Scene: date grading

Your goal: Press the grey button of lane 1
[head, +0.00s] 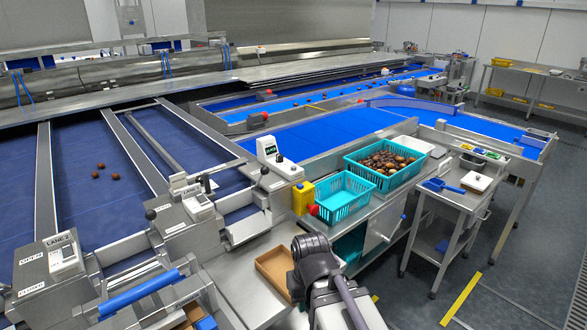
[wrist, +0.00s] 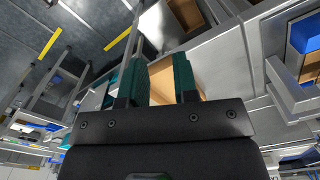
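A control box with a white unit (head: 197,202) stands at the end of the middle lane. Its label is too small to read, and I cannot make out a grey button on it. A nearer control box (head: 62,255) at the left reads LANE 2, with OPEN marked on its plate. My gripper (wrist: 162,78) shows in the wrist view with two green fingers apart and nothing clearly held between them. In the head view my arm's dark wrist is at the bottom centre, right of and nearer than both boxes; the fingers are hidden there.
Black-knobbed levers (head: 152,214) stand beside the boxes. A cardboard box (head: 272,268) lies left of my wrist. Two dates (head: 117,169) lie on the blue belt.

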